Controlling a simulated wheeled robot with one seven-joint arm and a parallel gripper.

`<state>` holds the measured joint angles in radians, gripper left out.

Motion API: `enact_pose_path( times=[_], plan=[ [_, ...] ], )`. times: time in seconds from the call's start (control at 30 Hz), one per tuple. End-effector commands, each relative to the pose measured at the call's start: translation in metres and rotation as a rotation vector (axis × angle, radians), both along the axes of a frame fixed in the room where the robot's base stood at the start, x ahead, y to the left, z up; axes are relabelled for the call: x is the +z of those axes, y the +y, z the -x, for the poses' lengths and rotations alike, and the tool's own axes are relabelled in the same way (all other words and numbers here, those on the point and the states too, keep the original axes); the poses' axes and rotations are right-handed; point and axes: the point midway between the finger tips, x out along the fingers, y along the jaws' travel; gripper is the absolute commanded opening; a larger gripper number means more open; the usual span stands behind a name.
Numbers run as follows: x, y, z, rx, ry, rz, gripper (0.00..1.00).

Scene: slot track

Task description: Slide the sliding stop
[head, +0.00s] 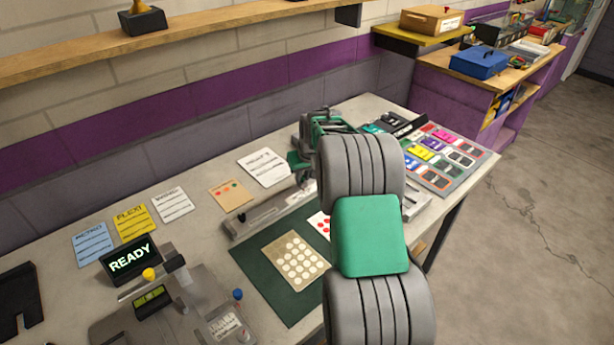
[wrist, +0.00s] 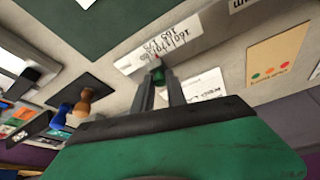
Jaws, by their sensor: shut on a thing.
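The slot track (head: 262,213) is a long grey bar on the bench, running from left of centre in the head view to under my gripper. In the wrist view a light, printed part of it (wrist: 180,48) lies just beyond my fingertips. My gripper (wrist: 159,86) is shut on a small green piece, the sliding stop (wrist: 158,75), at the track. In the head view my gripper (head: 304,172) is over the right part of the track, and my arm and gripper hide the stop.
A dark green mat (head: 254,262) with a dotted card (head: 294,261) lies in front of the track. A "READY" display (head: 130,258) stands at left. A tray of coloured pieces (head: 450,165) lies at right. Stamps with blue (wrist: 60,116) and brown (wrist: 83,102) handles stand near my gripper.

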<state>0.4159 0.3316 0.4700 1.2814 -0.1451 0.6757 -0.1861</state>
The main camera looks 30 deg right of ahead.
Motion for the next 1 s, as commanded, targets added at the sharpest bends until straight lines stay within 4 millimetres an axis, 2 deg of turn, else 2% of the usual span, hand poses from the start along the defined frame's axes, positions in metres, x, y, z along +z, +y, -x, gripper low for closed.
enact_pose_path(
  times=[0.2, 0.23, 0.5, 0.77, 0.87, 1.0],
  plan=[
    [0.000, -0.001, 0.001, -0.002, 0.001, 0.000, 0.00],
    [0.000, -0.001, 0.001, -0.002, 0.001, 0.000, 0.18],
    [0.000, 0.000, 0.001, -0.001, 0.001, 0.000, 0.39],
    [0.001, 0.000, 0.001, -0.001, 0.000, 0.000, 0.39],
    [0.012, 0.000, 0.004, -0.001, -0.003, 0.001, 0.39],
    [0.038, 0.001, 0.015, 0.000, -0.005, 0.002, 0.39]
  ],
)
